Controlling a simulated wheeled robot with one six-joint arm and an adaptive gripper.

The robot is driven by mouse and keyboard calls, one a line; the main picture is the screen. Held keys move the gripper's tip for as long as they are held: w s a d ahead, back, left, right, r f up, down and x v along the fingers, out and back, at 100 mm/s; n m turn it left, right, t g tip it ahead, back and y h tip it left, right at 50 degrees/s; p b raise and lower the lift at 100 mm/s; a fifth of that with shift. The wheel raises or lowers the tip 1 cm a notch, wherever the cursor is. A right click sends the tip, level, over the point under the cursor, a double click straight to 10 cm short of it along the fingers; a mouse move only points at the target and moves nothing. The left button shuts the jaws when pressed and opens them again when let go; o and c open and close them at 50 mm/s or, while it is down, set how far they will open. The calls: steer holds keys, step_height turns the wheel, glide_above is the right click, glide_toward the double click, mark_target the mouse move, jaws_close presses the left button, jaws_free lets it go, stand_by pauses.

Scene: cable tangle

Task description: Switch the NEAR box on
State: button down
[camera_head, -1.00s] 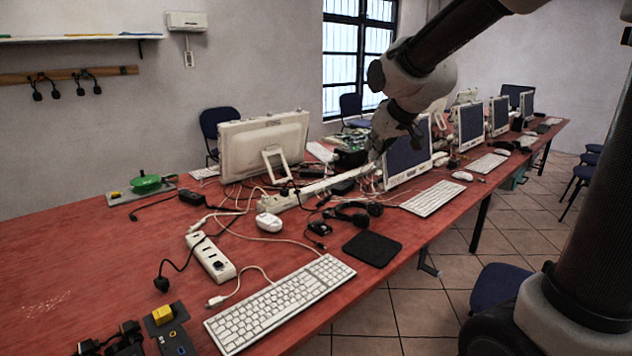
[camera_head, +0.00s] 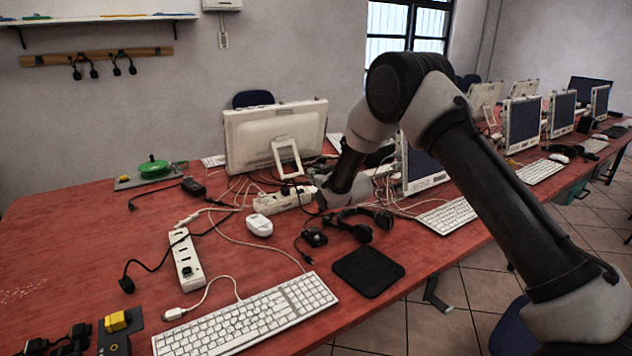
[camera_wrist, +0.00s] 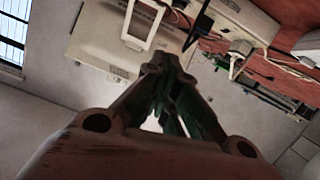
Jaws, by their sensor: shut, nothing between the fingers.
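Two white socket boxes lie on the red table (camera_head: 60,230). The nearer one (camera_head: 187,258) is at the left middle, with sockets along its top and a dark element near its front end. The farther one (camera_head: 283,200) lies in front of the large monitor, among cables. The state of either switch is too small to tell. My gripper (camera_head: 322,200) is low beside the right end of the farther box, well away from the nearer one; contact cannot be told. In the wrist view my gripper (camera_wrist: 164,64) has its fingers together and empty.
White and black cables tangle around the farther box. A white mouse (camera_head: 259,225), headphones (camera_head: 362,222), a black pad (camera_head: 368,271) and a keyboard (camera_head: 247,318) lie nearby. The monitor (camera_head: 275,135) stands behind. A yellow-buttoned device (camera_head: 115,322) is at front left. The left table is mostly clear.

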steer(key=shift+w+a+f, duration=0.1)
steer(key=shift+w+f, duration=0.05)
steer(key=shift+f, duration=0.25)
glide_above(305, 194)
steer(key=f, duration=0.5)
steer(key=shift+a+f, duration=0.2)
steer(key=shift+a, duration=0.2)
steer(key=shift+f, duration=0.45)
steer(key=shift+w+d+f, duration=0.1)
steer(key=shift+d+f, duration=0.2)
steer(key=shift+f, duration=0.15)
steer(key=shift+r, duration=0.1)
